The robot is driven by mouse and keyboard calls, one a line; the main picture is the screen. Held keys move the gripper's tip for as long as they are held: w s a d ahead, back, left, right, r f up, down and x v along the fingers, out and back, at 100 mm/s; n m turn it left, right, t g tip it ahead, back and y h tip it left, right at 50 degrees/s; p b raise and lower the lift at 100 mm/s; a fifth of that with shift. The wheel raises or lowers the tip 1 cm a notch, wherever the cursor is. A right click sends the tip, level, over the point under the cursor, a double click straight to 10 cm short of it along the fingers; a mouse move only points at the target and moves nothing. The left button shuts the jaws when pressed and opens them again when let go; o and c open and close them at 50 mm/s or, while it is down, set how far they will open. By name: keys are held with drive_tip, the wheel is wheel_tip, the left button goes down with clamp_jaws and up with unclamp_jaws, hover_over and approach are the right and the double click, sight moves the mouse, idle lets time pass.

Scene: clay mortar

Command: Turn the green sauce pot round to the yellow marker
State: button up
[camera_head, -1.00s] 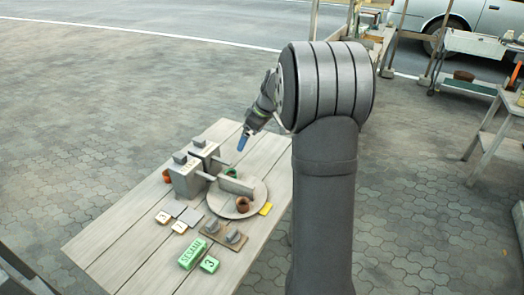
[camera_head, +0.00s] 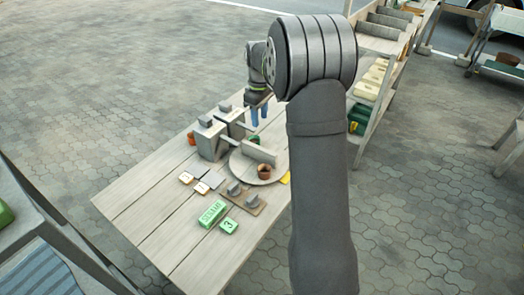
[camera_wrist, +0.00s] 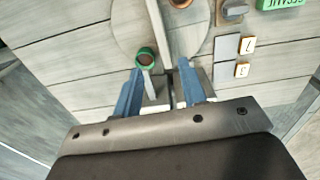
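The green sauce pot (camera_wrist: 146,57), with brown contents, stands on the round turntable (camera_wrist: 122,22) near its rim. In the head view the pot (camera_head: 254,140) shows partly behind the upright board (camera_head: 260,152) across the turntable. A brown pot (camera_head: 264,171) stands on the other side of the board. The yellow marker (camera_head: 286,177) lies beside the turntable's right edge, partly hidden by my arm. My gripper (camera_head: 260,113) is open above the far side of the turntable, fingers pointing down. In the wrist view my gripper (camera_wrist: 160,78) has its blue fingers apart and empty, with the green pot just beyond the left tip.
Two grey boxes (camera_head: 210,142) with bars reaching toward the turntable stand at its left. An orange pot (camera_head: 191,138) is beside them. Small tiles (camera_head: 201,187), a knob plate (camera_head: 243,197) and green blocks (camera_head: 212,213) lie at the front. The table's left front is bare.

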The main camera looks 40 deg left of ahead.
sight(260, 148)
wheel_tip(260, 148, down, 17)
drive_tip(key=shift+f, duration=0.15)
idle(0.5)
clamp_jaws()
